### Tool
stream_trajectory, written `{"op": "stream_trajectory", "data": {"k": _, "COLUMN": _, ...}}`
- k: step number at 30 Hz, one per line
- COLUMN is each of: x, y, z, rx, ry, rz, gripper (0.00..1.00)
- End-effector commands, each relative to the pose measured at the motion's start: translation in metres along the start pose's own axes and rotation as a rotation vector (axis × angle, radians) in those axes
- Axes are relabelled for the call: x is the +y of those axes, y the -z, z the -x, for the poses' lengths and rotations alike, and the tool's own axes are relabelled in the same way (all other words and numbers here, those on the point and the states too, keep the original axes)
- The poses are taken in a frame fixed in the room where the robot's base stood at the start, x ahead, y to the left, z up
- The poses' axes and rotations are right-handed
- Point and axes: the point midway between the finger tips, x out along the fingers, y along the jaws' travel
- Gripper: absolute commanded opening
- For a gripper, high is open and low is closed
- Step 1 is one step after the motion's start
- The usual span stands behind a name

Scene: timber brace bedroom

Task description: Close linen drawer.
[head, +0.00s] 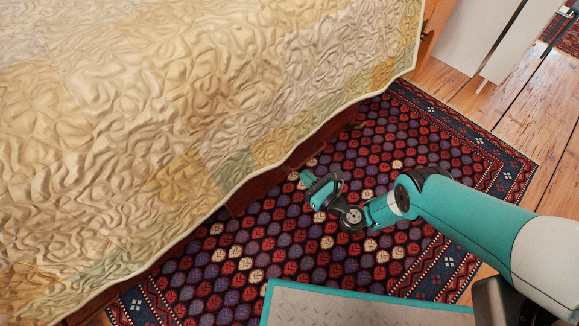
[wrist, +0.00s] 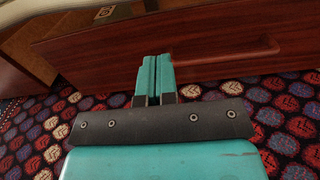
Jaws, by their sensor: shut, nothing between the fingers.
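The linen drawer (head: 283,168) is a dark red-brown wooden front low at the bed's side, jutting out from under the quilt's edge. My gripper (head: 306,178) is low over the rug in front of the drawer. In the wrist view its two teal fingers (wrist: 156,58) are shut together with nothing between them, pointing at the drawer front. I cannot tell whether the tips touch it. The quilt hides most of the drawer in the head view.
A bed with a pale yellow patchwork quilt (head: 150,120) fills the left. A patterned red and blue rug (head: 330,240) lies on the plank floor (head: 510,110). Open rug lies around my gripper.

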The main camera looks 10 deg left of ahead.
Motion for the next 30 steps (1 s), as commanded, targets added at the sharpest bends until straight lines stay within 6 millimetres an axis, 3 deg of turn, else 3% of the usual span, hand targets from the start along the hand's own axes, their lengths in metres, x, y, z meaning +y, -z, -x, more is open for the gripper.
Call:
{"op": "stream_trajectory", "data": {"k": 1, "x": 0.001, "y": 0.008, "z": -0.009, "rx": -0.001, "ry": -0.004, "rz": 0.001, "gripper": 0.00}}
{"op": "stream_trajectory", "data": {"k": 19, "x": 0.004, "y": 0.003, "z": -0.072, "rx": -0.002, "ry": -0.007, "rz": 0.004, "gripper": 0.00}}
{"op": "stream_trajectory", "data": {"k": 30, "x": 0.003, "y": -0.001, "z": -0.080, "rx": 0.001, "ry": -0.005, "rz": 0.001, "gripper": 0.00}}
